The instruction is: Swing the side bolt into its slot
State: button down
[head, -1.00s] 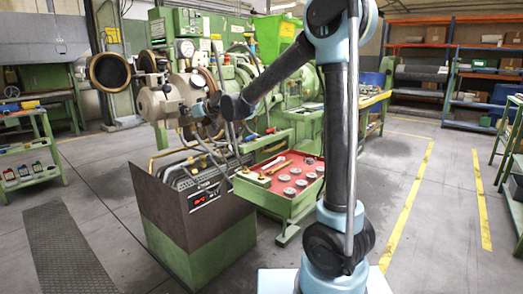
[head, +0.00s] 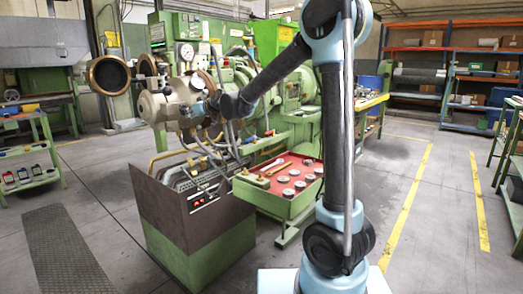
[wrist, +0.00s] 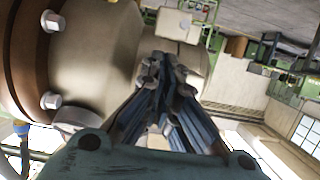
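The extruder head (head: 170,103) is a pale round metal body with a dark, copper-rimmed round flange (head: 108,74) swung out at its left. In the wrist view the pale body (wrist: 95,55) fills the upper left, with bolt heads on a brown ring. My gripper (head: 205,108) is at the right side of the head. In the wrist view its dark fingers (wrist: 165,66) converge at small grey metal parts beside the body. These parts may include the side bolt, but the fingertips largely cover them. I cannot tell whether anything is gripped. The slot is not clearly visible.
A red tray (head: 290,178) with several round parts stands right of the brown-and-green cabinet (head: 190,215) below the head. Hoses and cables hang under the head. A green cart (head: 30,160) is at left. Floor is open at the right and front left.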

jog(key=shift+w+a+r, duration=0.35)
jog(key=shift+a+r, duration=0.25)
jog(key=shift+a, duration=0.1)
jog(key=shift+f, duration=0.15)
jog(key=s+d+f, duration=0.1)
jog(key=s+d, duration=0.4)
jog(key=d, duration=0.2)
dwell(0.8)
jog(key=shift+s+d+f, duration=0.1)
jog(key=shift+s+d, duration=0.05)
jog(key=shift+d, duration=0.05)
